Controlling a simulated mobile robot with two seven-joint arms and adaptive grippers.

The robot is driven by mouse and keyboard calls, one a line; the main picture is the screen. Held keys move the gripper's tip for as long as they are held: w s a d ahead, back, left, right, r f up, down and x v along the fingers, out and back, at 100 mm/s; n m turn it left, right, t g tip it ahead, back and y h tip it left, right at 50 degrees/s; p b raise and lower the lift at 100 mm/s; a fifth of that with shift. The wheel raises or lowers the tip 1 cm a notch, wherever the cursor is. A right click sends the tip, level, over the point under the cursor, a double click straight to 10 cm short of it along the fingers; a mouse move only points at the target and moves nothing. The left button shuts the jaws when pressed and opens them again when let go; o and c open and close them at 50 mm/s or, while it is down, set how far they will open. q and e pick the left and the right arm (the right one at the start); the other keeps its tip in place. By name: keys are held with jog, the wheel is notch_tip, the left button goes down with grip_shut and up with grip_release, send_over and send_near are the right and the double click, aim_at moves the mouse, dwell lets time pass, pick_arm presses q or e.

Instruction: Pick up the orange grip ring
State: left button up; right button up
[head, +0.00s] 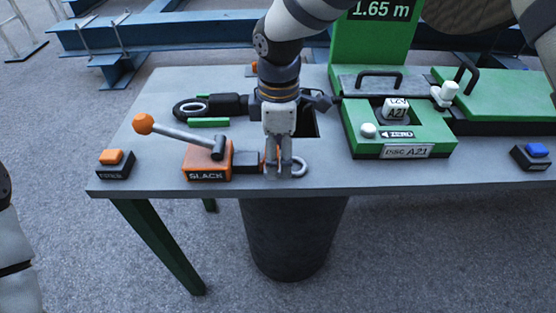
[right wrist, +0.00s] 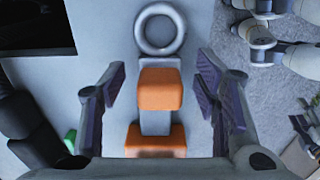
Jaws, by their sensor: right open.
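The orange grip (right wrist: 160,88) is a small rounded orange block on a grey bar, with a grey metal ring (right wrist: 160,29) at its end. It lies between the two fingers of my open right gripper (right wrist: 161,84), with a gap on both sides. In the head view my right gripper (head: 279,172) points down near the table's front edge and hides most of the orange grip. The grey ring (head: 300,167) shows just right of the fingers. My left gripper is out of view.
The orange SLACK box (head: 207,160) with its ball-ended lever (head: 144,123) stands close left of my right gripper. A black cable fitting (head: 212,105) lies behind. A green DISC A21 station (head: 405,150) is right. A dark bin (head: 290,240) stands below the table edge.

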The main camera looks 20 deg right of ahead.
aim_at(278, 149)
jog(key=shift+r, duration=0.1)
grip_shut()
notch_tip(278, 149, up, 3)
jog(key=shift+w+f, duration=0.1)
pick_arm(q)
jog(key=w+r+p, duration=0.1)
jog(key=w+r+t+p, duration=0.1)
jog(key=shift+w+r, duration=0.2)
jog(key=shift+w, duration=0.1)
pick_arm(e)
jog(key=s+a+r, duration=0.4)
jog(key=s+r, duration=0.6)
jog(key=s, duration=0.3)
jog(key=shift+s, duration=0.35)
